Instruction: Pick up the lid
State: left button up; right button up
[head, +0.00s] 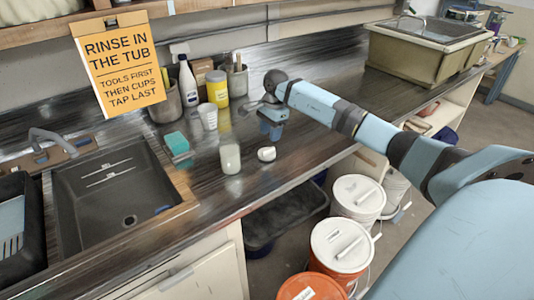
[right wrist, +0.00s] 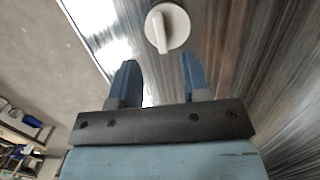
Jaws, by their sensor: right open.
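The lid (head: 267,154) is small, white and round, and lies on the dark counter near its front edge, just right of a white jar (head: 230,157). In the right wrist view the lid (right wrist: 178,28) shows a raised bar across its top, and it sits just beyond the fingertips. My right gripper (head: 270,132) is above the counter, behind the lid in the head view. Its two blue fingers (right wrist: 159,60) are apart with nothing between them. My left gripper is not in view.
A white cup (head: 208,117), a yellow-labelled jar (head: 217,90) and a bottle (head: 187,82) stand behind. A teal sponge (head: 177,143) lies left, near the sink (head: 112,190). White-lidded buckets (head: 342,243) stand on the floor below the counter's front edge.

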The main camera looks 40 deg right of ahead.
aim_at(269, 149)
jog(key=shift+f, duration=0.7)
jog(key=f, duration=0.3)
jog(key=f+p, duration=0.1)
jog(key=f, duration=0.1)
jog(key=shift+w+a, duration=0.1)
jog(key=shift+a, duration=0.2)
jog(key=shift+c, duration=0.2)
grip_shut()
